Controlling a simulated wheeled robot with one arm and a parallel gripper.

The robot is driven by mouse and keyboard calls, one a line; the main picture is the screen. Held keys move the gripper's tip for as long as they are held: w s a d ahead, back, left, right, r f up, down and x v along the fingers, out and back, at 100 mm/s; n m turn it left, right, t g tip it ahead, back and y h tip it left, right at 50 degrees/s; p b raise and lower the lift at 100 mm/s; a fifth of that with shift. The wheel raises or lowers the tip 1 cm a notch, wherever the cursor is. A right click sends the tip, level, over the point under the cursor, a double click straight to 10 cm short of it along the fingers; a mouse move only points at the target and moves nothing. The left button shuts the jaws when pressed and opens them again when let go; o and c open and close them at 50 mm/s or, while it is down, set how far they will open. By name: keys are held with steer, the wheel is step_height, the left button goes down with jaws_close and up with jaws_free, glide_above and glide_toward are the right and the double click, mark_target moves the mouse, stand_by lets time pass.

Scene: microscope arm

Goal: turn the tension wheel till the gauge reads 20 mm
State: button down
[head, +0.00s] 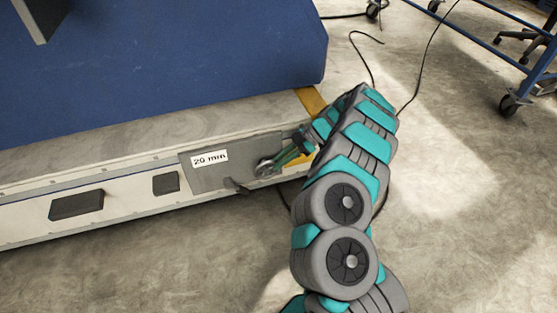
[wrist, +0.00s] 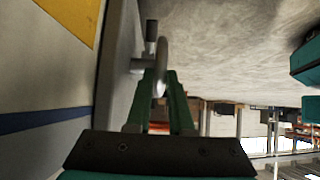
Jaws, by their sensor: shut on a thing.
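The tension wheel (head: 265,167) is a small grey wheel on a grey panel (head: 210,181) low on the machine. A white plate (head: 210,158) on that panel reads "20 mm"; I make out no separate scale or pointer. My gripper (head: 276,162) is shut on the wheel's rim with green fingers. In the wrist view the wheel (wrist: 161,62) shows edge-on between the fingertips of my gripper (wrist: 160,78). Its grey shaft (wrist: 138,66) runs to the panel, and a dark knob (wrist: 151,32) stands near the rim. My arm covers the area right of the wheel.
A dark stub (head: 236,187) sticks out below the panel's middle. The blue machine body (head: 160,65) rises behind the pale beam (head: 20,212). A blue wheeled frame (head: 475,40) stands at upper right, and cables lie on the floor. Concrete floor in front is clear.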

steer(key=shift+d+f, duration=0.1)
steer(key=shift+f, duration=0.05)
stand_by(0.5)
steer(key=c, duration=0.8)
jaws_free()
steer(key=v, duration=0.7)
steer(key=shift+d, duration=0.35)
